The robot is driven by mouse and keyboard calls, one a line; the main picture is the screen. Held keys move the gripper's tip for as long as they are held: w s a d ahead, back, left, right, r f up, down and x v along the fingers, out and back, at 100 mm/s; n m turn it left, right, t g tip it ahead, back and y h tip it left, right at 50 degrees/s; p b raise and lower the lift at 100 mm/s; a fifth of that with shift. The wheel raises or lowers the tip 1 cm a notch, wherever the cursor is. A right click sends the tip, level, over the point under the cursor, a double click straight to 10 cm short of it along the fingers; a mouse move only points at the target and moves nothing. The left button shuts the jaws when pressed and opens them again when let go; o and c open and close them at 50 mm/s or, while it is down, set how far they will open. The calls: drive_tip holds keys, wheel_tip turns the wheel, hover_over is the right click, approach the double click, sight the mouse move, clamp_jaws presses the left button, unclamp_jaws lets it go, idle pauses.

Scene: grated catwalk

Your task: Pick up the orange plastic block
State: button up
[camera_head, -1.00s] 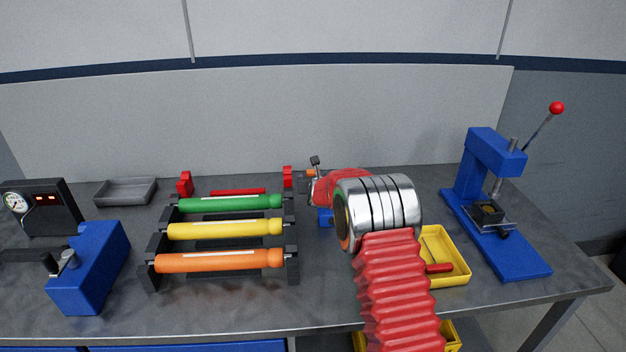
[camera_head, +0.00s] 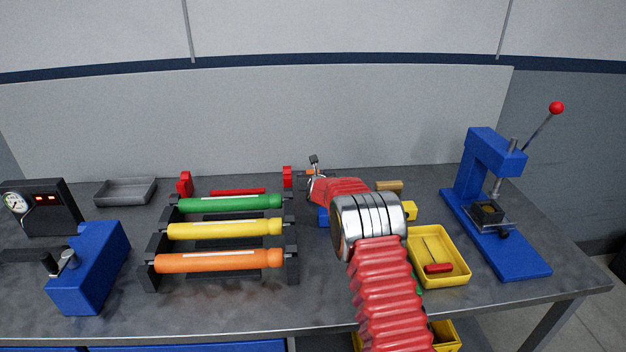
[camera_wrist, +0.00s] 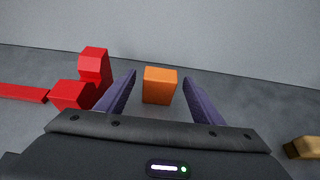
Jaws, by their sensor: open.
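The orange plastic block (camera_wrist: 160,86) stands on the grey bench in the wrist view, just beyond and between the two purple fingers of my gripper (camera_wrist: 159,88). The fingers are spread apart, with a gap on either side of the block, and nothing is held. In the head view a small orange patch of the block (camera_head: 309,172) shows at the back of the bench. My gripper (camera_head: 314,176) is beside it there, mostly hidden by my red and silver arm.
Red blocks (camera_wrist: 88,75) stand left of my gripper in the wrist view, and a tan block (camera_wrist: 304,147) lies at right. In the head view, a rack of coloured rollers (camera_head: 224,230) is at left, a yellow tray (camera_head: 440,243) and blue press (camera_head: 495,205) at right.

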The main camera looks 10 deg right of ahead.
drive_tip(key=shift+c, duration=0.6)
drive_tip(key=c, duration=1)
drive_tip(key=shift+c, duration=0.2)
drive_tip(key=shift+r, duration=0.1)
wheel_tip(320, 180, up, 10)
idle(0.9)
